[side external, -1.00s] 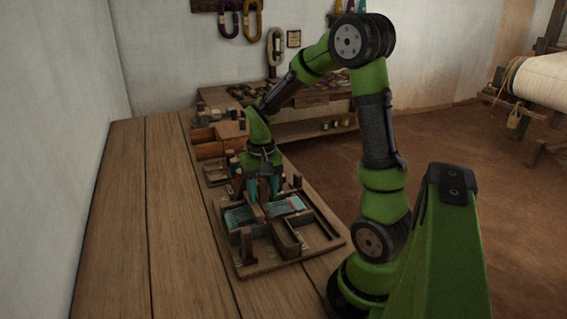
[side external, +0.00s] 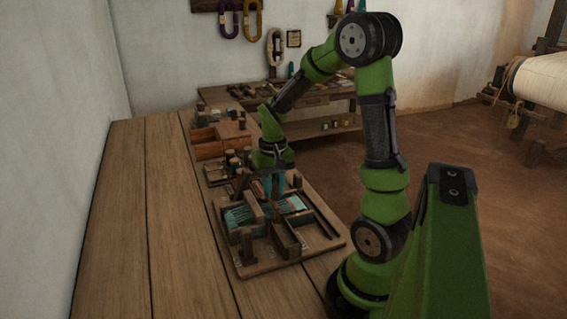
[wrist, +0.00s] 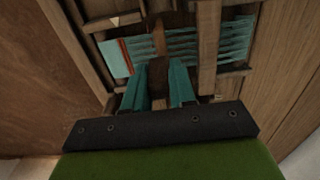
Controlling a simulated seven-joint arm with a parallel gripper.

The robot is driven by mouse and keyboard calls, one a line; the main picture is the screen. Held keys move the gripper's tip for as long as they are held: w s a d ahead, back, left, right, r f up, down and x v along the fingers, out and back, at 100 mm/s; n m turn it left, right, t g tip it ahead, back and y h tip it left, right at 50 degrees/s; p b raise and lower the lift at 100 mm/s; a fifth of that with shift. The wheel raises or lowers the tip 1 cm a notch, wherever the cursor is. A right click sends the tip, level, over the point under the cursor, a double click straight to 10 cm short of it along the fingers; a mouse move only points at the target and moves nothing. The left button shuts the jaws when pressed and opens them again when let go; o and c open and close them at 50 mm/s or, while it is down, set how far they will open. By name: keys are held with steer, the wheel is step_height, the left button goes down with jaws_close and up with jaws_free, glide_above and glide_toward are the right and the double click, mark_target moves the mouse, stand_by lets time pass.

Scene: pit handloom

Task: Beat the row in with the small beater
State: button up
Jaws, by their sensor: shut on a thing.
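A small loom frame (side external: 322,238) lies on the bench, with teal warp threads (side external: 238,217) on its left side and a teal woven patch (side external: 292,204) on its right. In the wrist view the patch (wrist: 114,58) has a red-orange line (wrist: 126,57) along its edge, and spaced threads (wrist: 234,40) run beyond it. My gripper (side external: 273,188) is low over the frame's far side. It is shut on a dark brown wooden piece, apparently the small beater (wrist: 158,72), which reaches over the threads just beside the red-orange line. Whether it touches the line is unclear.
A wooden bar (wrist: 208,45) crosses the threads close to the held piece. Upright blocks (side external: 246,245) stand on the loom board. Spools (side external: 233,164) and an open wooden box (side external: 205,148) are behind. The bench's left part (side external: 150,220) is clear.

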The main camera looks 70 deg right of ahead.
steer(key=shift+s+d, duration=1.85)
steer(key=shift+o, duration=1)
steer(key=shift+s+d, duration=0.1)
steer(key=shift+w+a, duration=0.55)
steer(key=shift+w, duration=0.05)
steer(key=shift+c, duration=1)
steer(key=w+a, duration=0.4)
steer(key=shift+w+a, duration=0.35)
steer(key=o, duration=0.9)
steer(key=shift+r, duration=3.25)
